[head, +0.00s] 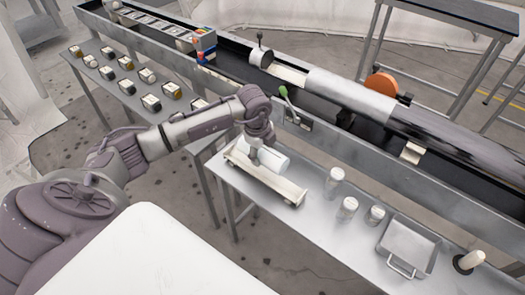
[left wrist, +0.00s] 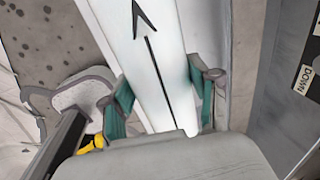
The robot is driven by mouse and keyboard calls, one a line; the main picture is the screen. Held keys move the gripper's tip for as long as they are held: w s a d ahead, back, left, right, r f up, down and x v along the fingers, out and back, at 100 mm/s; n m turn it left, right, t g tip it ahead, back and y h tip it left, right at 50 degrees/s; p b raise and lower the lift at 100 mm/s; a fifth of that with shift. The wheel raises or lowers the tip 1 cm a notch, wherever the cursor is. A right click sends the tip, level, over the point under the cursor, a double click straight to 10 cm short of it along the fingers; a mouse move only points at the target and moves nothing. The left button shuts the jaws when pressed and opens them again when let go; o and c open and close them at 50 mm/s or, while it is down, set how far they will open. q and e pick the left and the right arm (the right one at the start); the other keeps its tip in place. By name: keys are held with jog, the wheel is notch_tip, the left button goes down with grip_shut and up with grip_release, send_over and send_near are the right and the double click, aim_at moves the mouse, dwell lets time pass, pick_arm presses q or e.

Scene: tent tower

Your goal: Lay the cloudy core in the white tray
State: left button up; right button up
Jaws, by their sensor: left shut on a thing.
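The cloudy core (head: 273,163) is a whitish cylinder lying lengthwise over the long white tray (head: 284,192) on the steel bench. In the left wrist view the core (left wrist: 160,65) carries a black line and arrowhead along its length. My left gripper (head: 256,153) is shut on the core from above, its teal fingers (left wrist: 162,103) on either side of it. The core appears to be between the tray's long sides. I cannot tell whether it touches the tray's floor. My right gripper is not in view.
Several pale-capped jars (head: 347,209) stand right of the white tray. A grey metal pan (head: 407,246) with a handle lies further right. Behind the bench runs a long metal trough (head: 235,93) with a green-knobbed lever (head: 286,98). A side table (head: 103,75) holds several small blocks.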

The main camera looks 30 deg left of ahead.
pick_arm(q)
jog(key=shift+f+b, duration=2.1)
jog(key=shift+f, duration=1.4)
jog(key=shift+f+b, duration=0.3)
jog(key=shift+b, duration=0.1)
jog(key=o, duration=1.5)
jog(key=shift+o, duration=0.5)
jog(key=r, duration=0.4)
jog(key=s+r, duration=0.1)
jog(key=r, duration=0.3)
jog(key=s+r, duration=0.1)
jog(key=r, duration=0.3)
jog(key=shift+a, duration=0.1)
jog(key=shift+f, duration=0.1)
